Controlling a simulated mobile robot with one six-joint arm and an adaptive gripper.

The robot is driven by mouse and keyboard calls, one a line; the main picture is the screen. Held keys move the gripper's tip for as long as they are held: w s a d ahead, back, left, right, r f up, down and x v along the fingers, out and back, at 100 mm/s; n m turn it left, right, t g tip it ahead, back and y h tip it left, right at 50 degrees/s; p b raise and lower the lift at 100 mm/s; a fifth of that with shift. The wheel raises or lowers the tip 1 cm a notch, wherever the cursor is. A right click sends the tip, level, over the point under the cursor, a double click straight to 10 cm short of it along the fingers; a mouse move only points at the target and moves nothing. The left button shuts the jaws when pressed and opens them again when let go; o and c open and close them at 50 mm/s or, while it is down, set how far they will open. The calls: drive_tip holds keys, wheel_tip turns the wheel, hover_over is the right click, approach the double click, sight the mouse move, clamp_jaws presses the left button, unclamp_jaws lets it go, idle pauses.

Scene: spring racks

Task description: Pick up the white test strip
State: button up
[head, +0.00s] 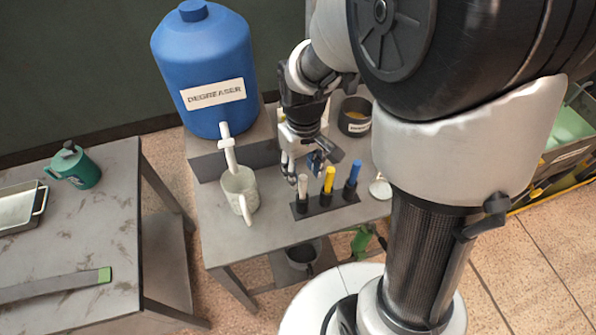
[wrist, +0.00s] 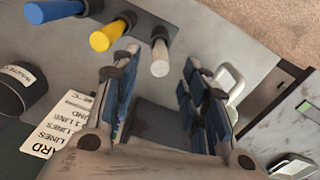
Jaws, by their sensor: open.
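The white test strip (head: 302,186) stands upright at the left end of a dark rack (head: 325,202) on the grey table, beside a yellow strip (head: 329,179) and a blue strip (head: 351,173). In the wrist view the white strip (wrist: 160,57) shows just beyond the fingertips, between their lines and nearer the left finger. My gripper (head: 303,167) is open and empty, with its blue-padded fingers apart. It is close to the white strip, slightly behind and above it in the head view. In the wrist view my gripper (wrist: 158,76) shows no contact with the strip.
A pale mug (head: 238,188) stands left of the rack under the tap of a blue degreaser drum (head: 205,75). A dark labelled pot (head: 355,117) stands behind the rack. A separate table (head: 100,220) at left holds a green can (head: 76,168).

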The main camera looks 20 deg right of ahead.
sight(303, 177)
wheel_tip(303, 177, down, 5)
drive_tip(key=shift+f+b, duration=0.2)
drive_tip(key=shift+b, duration=0.9)
drive_tip(key=shift+s+r, duration=0.1)
drive_tip(key=shift+c, duration=0.5)
drive_tip(key=c, duration=0.8)
